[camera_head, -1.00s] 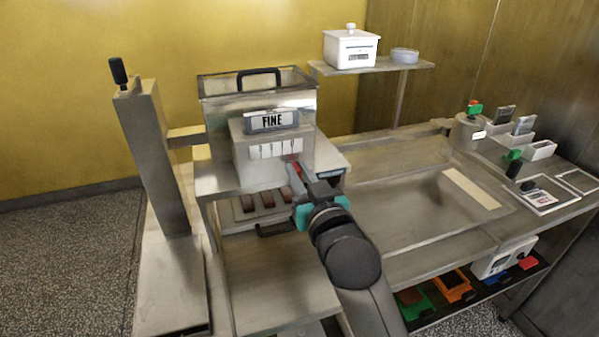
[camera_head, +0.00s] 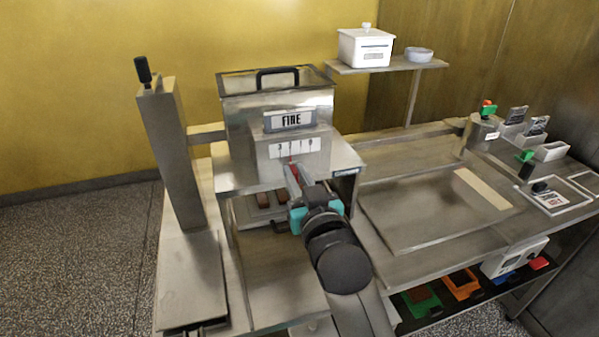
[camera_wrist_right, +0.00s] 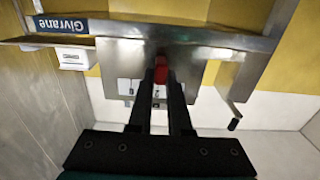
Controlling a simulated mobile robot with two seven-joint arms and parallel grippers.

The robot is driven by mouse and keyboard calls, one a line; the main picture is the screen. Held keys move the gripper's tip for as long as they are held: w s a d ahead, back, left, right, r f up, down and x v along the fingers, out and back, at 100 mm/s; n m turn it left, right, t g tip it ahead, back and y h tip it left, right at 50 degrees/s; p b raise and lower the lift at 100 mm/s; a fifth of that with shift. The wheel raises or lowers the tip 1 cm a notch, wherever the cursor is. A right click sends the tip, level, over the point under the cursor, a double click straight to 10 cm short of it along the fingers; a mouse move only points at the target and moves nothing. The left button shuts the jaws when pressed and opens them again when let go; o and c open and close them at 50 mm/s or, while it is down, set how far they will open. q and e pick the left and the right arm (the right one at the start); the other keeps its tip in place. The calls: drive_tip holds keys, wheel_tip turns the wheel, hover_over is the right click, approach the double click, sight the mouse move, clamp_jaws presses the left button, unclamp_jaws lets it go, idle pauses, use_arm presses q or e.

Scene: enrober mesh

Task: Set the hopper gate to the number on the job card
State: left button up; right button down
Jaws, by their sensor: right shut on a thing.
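The steel hopper (camera_head: 275,105) carries a label reading FINE or similar. On the box below it is a white scale (camera_head: 294,147) with several marks, too small to read surely. My right gripper (camera_head: 295,178) is at the front of this box, just below the scale. It is shut on the red gate knob, which shows between the fingertips in the right wrist view (camera_wrist_right: 161,71). The knob is below the middle part of the scale. A white card (camera_head: 551,199), which may be the job card, lies at the far right; its number is not legible. My left gripper is not in view.
A tall steel post (camera_head: 172,130) with a black handle stands left of the hopper. A shallow tray (camera_head: 400,230) lies to the right. A shelf behind holds a white lidded pot (camera_head: 364,48) and a bowl (camera_head: 419,54). Coloured items sit on the lower shelf.

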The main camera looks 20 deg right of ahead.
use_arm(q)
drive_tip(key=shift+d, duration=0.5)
use_arm(e)
drive_tip(key=c, duration=0.8)
unclamp_jaws()
drive_tip(key=shift+d, duration=0.1)
drive_tip(key=shift+c, duration=0.2)
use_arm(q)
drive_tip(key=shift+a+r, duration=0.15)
use_arm(e)
drive_tip(key=s, duration=1.5)
drive_tip(key=shift+d, duration=0.25)
drive_tip(key=shift+s, duration=0.1)
